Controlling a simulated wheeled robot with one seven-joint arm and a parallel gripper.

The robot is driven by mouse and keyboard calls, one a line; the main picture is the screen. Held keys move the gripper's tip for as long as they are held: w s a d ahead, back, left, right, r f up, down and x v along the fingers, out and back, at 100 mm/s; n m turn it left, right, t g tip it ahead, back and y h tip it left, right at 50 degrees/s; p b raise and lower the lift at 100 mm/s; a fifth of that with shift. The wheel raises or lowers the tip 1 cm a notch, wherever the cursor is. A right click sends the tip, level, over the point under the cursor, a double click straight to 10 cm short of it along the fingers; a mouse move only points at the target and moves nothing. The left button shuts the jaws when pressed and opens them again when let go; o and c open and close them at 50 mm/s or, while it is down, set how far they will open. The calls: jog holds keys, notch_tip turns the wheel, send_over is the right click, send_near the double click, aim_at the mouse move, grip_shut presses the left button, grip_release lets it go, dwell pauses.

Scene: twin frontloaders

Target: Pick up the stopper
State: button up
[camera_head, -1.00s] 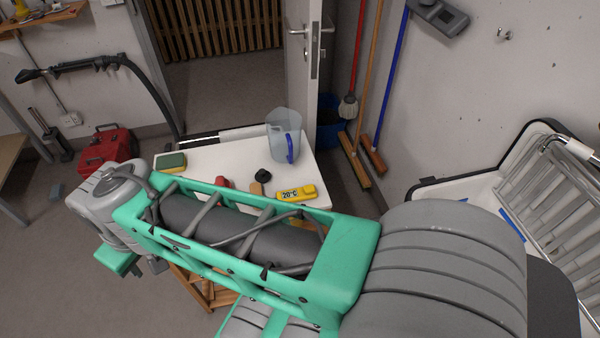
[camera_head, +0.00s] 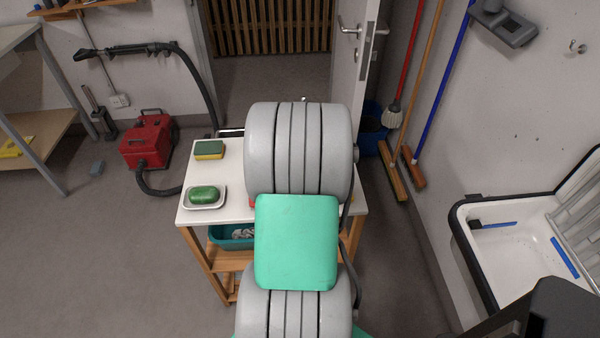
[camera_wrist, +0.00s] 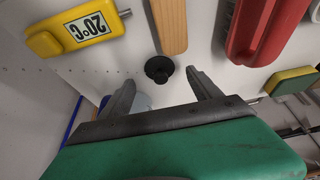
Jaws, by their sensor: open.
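The stopper (camera_wrist: 159,69) is a small round black piece on the white tabletop (camera_wrist: 110,66) in the wrist view. My gripper (camera_wrist: 160,78) is open, with its two grey fingers pointing toward the stopper. The stopper appears in line with the gap between the fingertips. Nothing is held, and I cannot tell the exact distance to the stopper. In the head view my arm covers the stopper and my gripper.
Near the stopper are a wooden handle (camera_wrist: 169,25), a yellow thermometer (camera_wrist: 60,38) and a red object (camera_wrist: 262,28). A sponge (camera_head: 209,150) and green soap on a white dish (camera_head: 204,205) lie on the table's left. Brooms (camera_head: 392,170) and a sink (camera_head: 510,270) are right.

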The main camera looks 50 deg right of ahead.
jog(key=x, duration=0.3)
jog(key=shift+w, duration=0.1)
jog(key=c, duration=1.6)
